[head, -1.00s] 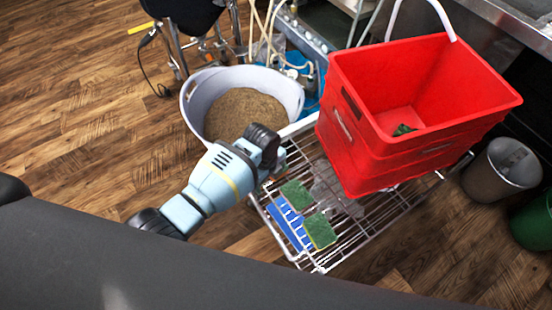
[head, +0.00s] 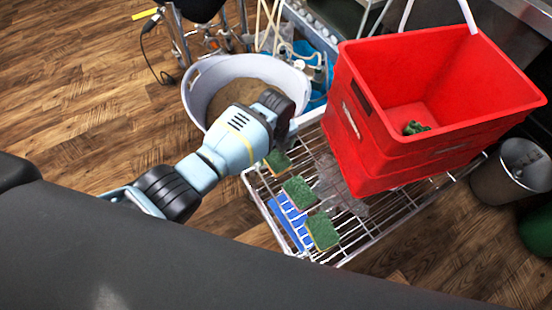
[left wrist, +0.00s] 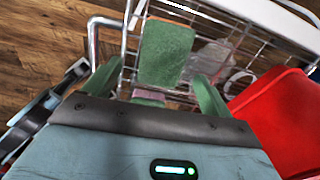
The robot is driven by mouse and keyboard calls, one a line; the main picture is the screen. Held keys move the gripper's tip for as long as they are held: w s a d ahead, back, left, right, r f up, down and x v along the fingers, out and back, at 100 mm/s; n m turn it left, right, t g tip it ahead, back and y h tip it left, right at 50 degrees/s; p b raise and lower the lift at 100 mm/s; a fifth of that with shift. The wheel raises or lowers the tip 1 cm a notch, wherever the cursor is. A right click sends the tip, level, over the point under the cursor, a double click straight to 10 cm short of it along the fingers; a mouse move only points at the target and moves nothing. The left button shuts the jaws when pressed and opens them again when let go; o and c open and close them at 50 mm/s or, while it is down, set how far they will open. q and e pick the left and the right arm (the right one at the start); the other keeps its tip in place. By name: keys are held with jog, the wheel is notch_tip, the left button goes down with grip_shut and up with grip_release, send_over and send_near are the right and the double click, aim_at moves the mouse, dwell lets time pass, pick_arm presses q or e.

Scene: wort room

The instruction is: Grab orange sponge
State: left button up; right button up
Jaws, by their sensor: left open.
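Three sponges with green tops lie on a wire rack (head: 375,228): a far one (head: 277,162), a middle one (head: 299,192) and a near one (head: 323,231). In the left wrist view one green-topped sponge (left wrist: 165,54) lies just ahead of my fingers, with a thin orange edge at its far end. My left gripper (head: 284,128) is over the rack's far left corner, close to the far sponge; its fingertips are hard to see there. In the left wrist view its green fingers (left wrist: 156,86) are spread, with no sponge clamped between them. My right gripper is not in view.
A red crate (head: 365,150) stands on the rack to the right, with a small green thing inside. A blue item (head: 290,222) lies by the nearer sponges. A white tub (head: 193,92) of brown grain stands behind my left gripper. A grey bin (head: 498,185) stands at right.

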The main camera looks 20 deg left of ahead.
aim_at(276, 157)
pick_arm(q)
jog(key=f, duration=0.1)
jog(key=f+b, duration=0.1)
jog(key=f, duration=0.2)
jog(key=shift+w+b, duration=0.25)
jog(key=shift+b, duration=0.15)
jog(key=shift+f, duration=0.45)
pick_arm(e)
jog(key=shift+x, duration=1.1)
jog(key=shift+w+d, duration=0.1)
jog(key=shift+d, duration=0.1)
